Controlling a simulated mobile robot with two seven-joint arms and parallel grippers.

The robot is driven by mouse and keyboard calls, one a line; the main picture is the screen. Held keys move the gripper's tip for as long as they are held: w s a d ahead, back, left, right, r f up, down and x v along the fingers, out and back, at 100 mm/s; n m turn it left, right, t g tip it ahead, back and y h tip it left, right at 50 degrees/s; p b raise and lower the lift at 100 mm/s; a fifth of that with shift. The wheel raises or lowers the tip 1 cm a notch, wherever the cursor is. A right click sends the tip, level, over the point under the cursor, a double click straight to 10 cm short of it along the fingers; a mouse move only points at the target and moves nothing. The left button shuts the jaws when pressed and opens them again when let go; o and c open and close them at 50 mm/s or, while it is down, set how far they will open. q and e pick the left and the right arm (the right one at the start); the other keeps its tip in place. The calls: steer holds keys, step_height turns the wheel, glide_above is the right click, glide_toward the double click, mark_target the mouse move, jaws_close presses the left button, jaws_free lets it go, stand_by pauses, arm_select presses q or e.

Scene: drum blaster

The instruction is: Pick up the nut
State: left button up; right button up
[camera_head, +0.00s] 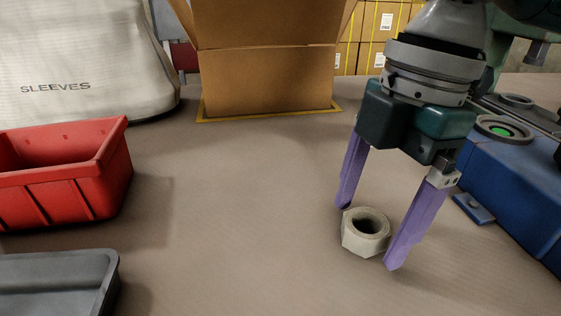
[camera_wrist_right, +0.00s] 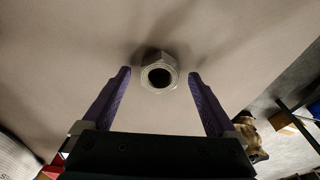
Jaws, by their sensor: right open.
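The nut (camera_head: 366,232) is a pale grey hexagonal ring with a dark hole, lying flat on the brown table in the head view. My right gripper (camera_head: 369,236) points down over it, with its two purple fingers apart on the left and right sides of the nut. In the right wrist view the nut (camera_wrist_right: 158,73) lies centred between and slightly beyond the open fingertips (camera_wrist_right: 160,74). Neither finger clearly touches it. My left gripper is not seen.
A red bin (camera_head: 70,172) stands at the left, with a grey tray (camera_head: 58,285) in front of it. An open cardboard box (camera_head: 266,80) stands at the back. A blue machine (camera_head: 512,195) is right of the gripper. The table's middle is clear.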

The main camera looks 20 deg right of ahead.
jaws_close()
stand_by(0.6)
